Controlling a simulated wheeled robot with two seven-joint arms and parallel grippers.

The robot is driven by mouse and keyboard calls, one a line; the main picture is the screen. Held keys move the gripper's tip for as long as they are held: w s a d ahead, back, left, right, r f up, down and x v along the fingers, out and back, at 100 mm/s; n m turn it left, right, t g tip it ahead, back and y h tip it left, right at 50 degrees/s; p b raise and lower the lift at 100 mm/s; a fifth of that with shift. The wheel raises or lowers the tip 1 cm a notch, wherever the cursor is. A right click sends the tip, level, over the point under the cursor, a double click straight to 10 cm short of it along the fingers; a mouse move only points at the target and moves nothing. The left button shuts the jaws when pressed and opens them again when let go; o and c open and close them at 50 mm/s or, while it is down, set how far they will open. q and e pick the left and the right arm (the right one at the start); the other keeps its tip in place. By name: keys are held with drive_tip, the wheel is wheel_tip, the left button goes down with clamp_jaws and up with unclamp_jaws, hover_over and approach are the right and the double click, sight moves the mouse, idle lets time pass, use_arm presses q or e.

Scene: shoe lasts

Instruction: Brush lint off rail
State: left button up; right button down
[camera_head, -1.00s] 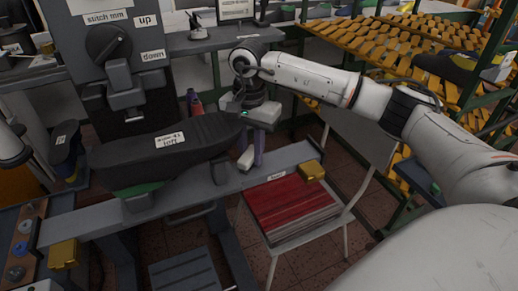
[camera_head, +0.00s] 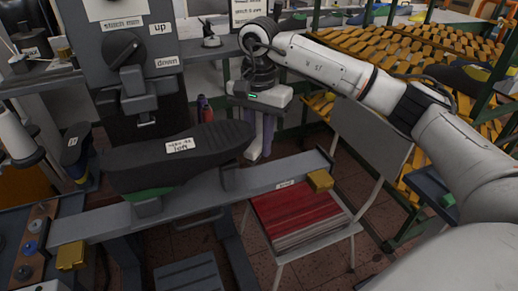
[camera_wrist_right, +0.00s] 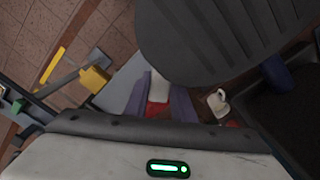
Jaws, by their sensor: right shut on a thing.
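The long grey rail (camera_head: 105,228) runs across the head view from lower left to right. A dark shoe last (camera_head: 215,136) with a "left" label is mounted above it. My right gripper (camera_head: 257,137) points down beyond the rail, near the last's right tip. Its purple fingers are shut on a small white thing with red on it (camera_wrist_right: 158,95), seen between them in the wrist view. The fingers hide most of it, so I cannot tell if it is a brush. It looks apart from the rail. No lint can be made out. My left gripper is not in view.
Yellow blocks (camera_head: 71,256) (camera_head: 320,180) sit at both rail ends. A chair (camera_head: 352,222) with a red stack (camera_head: 295,215) stands below the right end. A machine with a dial (camera_head: 125,48) stands behind the last. Orange-slatted racks (camera_head: 400,45) fill the back right.

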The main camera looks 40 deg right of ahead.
drive_tip(key=shift+r, duration=0.25)
drive_tip(key=shift+r, duration=1.4)
drive_tip(key=shift+s, duration=0.15)
